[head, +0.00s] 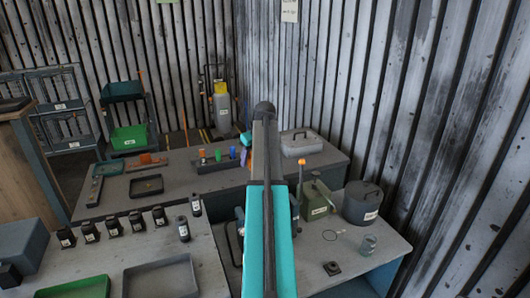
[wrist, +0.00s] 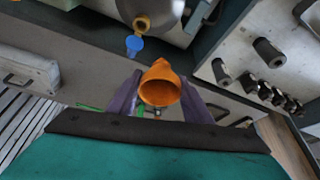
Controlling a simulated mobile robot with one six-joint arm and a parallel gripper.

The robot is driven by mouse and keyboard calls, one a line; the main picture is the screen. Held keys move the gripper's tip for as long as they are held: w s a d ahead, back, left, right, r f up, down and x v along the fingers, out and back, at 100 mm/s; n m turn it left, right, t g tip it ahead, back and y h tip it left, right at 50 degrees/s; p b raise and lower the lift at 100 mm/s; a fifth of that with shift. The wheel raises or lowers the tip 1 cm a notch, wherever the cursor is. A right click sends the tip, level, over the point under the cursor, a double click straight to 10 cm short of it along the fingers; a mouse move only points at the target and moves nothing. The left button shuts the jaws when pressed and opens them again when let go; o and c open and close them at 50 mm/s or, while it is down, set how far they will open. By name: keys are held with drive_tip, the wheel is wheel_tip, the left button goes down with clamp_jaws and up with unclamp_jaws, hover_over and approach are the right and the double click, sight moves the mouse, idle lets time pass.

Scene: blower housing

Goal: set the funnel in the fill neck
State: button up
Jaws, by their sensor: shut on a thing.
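My gripper (wrist: 158,104) is shut on an orange funnel (wrist: 158,82) in the wrist view. The funnel's round, hollow end faces the camera, between two dark purple fingers. In the head view my arm hides most of the gripper and funnel above the back bench. Above the funnel in the wrist view is a yellow-orange ring (wrist: 142,23) with a blue piece (wrist: 134,46) beside it, apart from the funnel. I cannot tell whether either belongs to the fill neck. An orange-topped post (head: 302,163) stands right of my arm in the head view.
Several black bottles (head: 112,227) and a green tray (head: 75,288) are on the front-left table. Coloured pegs stand on a rack (head: 215,164) at the back.

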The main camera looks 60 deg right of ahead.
drive_tip(key=s+d, duration=0.3)
drive_tip(key=d, duration=0.1)
drive_tip(key=shift+s+r, duration=0.3)
drive_tip(key=shift+s, duration=0.1)
drive_tip(key=shift+f, duration=0.2)
drive_tip(key=shift+f+p, duration=0.3)
drive_tip(key=shift+f, duration=3.1)
drive_tip(key=shift+f+b, duration=1.35)
drive_tip(key=shift+f, duration=0.1)
idle(1.1)
idle(0.5)
drive_tip(key=o, duration=1.4)
